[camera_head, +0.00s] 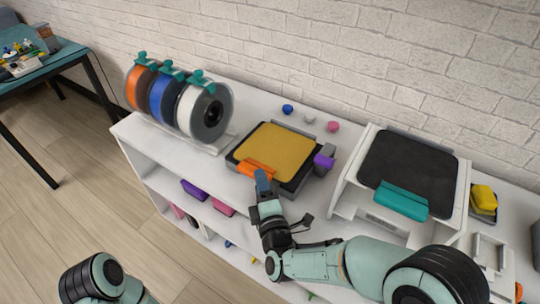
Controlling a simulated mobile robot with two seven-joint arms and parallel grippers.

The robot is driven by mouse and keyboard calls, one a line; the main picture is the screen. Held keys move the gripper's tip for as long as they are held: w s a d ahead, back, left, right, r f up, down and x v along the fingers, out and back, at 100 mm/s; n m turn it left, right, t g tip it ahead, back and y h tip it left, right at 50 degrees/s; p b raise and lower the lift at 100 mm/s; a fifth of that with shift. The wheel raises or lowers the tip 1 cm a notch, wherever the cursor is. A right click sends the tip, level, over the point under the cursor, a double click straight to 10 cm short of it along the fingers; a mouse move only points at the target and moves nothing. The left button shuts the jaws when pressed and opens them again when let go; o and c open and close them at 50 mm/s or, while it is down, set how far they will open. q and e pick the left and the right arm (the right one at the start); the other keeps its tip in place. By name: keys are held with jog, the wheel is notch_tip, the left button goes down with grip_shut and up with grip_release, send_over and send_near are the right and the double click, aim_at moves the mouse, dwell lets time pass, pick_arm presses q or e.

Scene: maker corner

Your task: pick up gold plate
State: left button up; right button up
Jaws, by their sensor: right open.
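The gold plate (276,149) lies flat on a dark square base (301,184) on top of the white shelf. An orange tab (256,170) sits at the plate's front left edge. My right gripper (263,182) is at that front edge, close to the orange tab, and it is open. I cannot tell whether its fingers touch the tab or stand around it. My left arm shows only in part at the bottom left, and its gripper is out of the picture.
Filament spools (205,112) in orange, blue and white stand left of the plate. A white machine with a black bed (408,167) and teal tab (401,200) stands to the right. Small blue, white and pink balls (333,126) lie behind. A purple piece (323,161) is beside the base.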

jog(key=w, duration=0.4)
jog(key=shift+w+a+r+b, duration=0.1)
jog(key=shift+w+b, duration=0.15)
jog(key=shift+b, duration=0.1)
grip_shut()
pick_arm(q)
jog(key=shift+w+a+f, duration=0.3)
jog(key=shift+w+f, duration=0.15)
jog(key=shift+w, duration=0.2)
pick_arm(e)
jog(key=shift+r, duration=0.1)
pick_arm(q)
jog(key=s+d+r+g+h+p, duration=0.1)
jog(key=s+d+r+g+p, duration=0.1)
jog(key=s+r+p, duration=0.5)
jog(key=shift+s+d+r, duration=0.4)
jog(key=shift+s+d, duration=0.15)
jog(key=shift+d, duration=0.15)
pick_arm(e)
notch_tip(320, 180, up, 20)
